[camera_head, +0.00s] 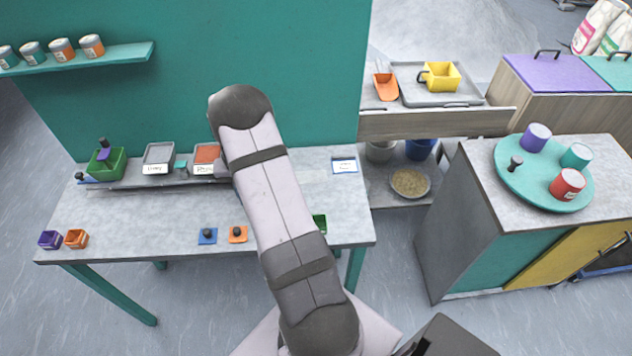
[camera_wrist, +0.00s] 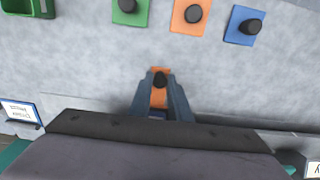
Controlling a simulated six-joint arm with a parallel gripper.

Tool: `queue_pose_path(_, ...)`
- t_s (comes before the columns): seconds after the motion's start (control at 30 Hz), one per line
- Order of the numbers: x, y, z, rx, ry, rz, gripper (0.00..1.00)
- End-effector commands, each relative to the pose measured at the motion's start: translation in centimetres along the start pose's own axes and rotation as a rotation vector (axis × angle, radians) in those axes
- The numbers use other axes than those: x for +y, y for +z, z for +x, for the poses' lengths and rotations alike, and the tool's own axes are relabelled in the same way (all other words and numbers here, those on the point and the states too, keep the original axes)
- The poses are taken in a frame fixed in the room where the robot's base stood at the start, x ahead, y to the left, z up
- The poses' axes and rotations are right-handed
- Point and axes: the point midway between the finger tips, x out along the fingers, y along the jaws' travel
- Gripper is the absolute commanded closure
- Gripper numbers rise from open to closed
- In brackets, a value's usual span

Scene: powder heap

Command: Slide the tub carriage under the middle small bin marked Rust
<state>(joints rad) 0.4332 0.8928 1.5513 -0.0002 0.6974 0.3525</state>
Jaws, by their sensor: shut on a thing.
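A small bin (camera_head: 206,153) with rust-coloured contents stands at the back of the bench; its label is partly hidden by my arm. A grey-filled bin (camera_head: 158,154) stands left of it, and anything to its right is behind my arm. A green tub (camera_head: 107,162) with a purple piece and dark knob is at the left end of the long rail (camera_head: 140,184); I cannot tell whether this is the carriage. In the wrist view my gripper (camera_wrist: 160,82) is shut on an orange piece with a dark knob (camera_wrist: 160,78). My arm hides the gripper in the head view.
Blue (camera_head: 207,236) and orange (camera_head: 238,234) knobbed plates lie towards the front; the wrist view also shows a green one (camera_wrist: 130,10). Purple (camera_head: 50,240) and orange (camera_head: 76,239) tubs sit front left. A green tub (camera_head: 319,224) is front right. The bench's left middle is clear.

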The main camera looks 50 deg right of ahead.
Motion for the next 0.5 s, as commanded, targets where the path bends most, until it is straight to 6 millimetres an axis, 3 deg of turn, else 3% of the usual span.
queue_pose_path(0.5,-3.9,0.0,0.1,0.001,-0.001,-0.002,1.0)
